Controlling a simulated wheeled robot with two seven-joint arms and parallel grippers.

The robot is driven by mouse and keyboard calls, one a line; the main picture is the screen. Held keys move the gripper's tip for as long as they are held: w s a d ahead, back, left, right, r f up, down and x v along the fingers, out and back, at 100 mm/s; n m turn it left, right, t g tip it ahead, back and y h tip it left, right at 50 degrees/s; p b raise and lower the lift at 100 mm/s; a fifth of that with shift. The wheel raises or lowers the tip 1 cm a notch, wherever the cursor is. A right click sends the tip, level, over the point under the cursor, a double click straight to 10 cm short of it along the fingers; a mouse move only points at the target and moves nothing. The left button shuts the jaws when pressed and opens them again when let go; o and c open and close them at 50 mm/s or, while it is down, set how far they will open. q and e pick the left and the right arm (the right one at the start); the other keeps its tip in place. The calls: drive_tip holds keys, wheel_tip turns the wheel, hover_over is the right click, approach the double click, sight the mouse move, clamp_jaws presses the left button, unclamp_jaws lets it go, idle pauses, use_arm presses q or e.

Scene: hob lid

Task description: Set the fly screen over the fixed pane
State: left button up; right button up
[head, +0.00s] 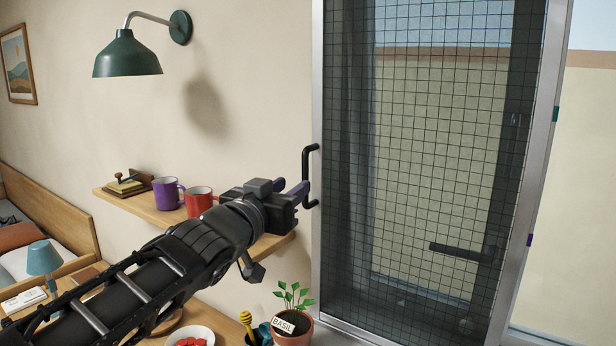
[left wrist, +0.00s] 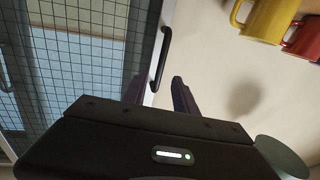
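The fly screen (head: 425,150), a dark mesh in a pale metal frame, stands upright at the right of the head view. It also shows at the left of the left wrist view (left wrist: 75,65). Its black bar handle (head: 308,175) is on the frame's left edge. My left gripper (head: 303,190) is at this handle, its fingers apart. In the left wrist view the handle (left wrist: 160,60) lies in line with the gap between the fingertips; I cannot tell whether they touch it. A clear pane (head: 585,190) shows right of the screen. My right gripper is out of view.
A wooden shelf (head: 150,208) with a purple mug (head: 166,194) and red mug (head: 198,202) is behind my left arm. A potted basil (head: 295,322) stands below the gripper. A green wall lamp (head: 127,55) hangs upper left. A dark bar (head: 462,252) shows through the mesh.

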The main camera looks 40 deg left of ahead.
sight(304, 178)
use_arm(q)
drive_tip(key=shift+w, duration=0.1)
drive_tip(key=x, duration=0.7)
drive_tip(key=shift+w+a, duration=0.15)
drive_tip(key=shift+w, duration=0.1)
drive_tip(key=shift+c, duration=0.2)
clamp_jaws()
idle(0.9)
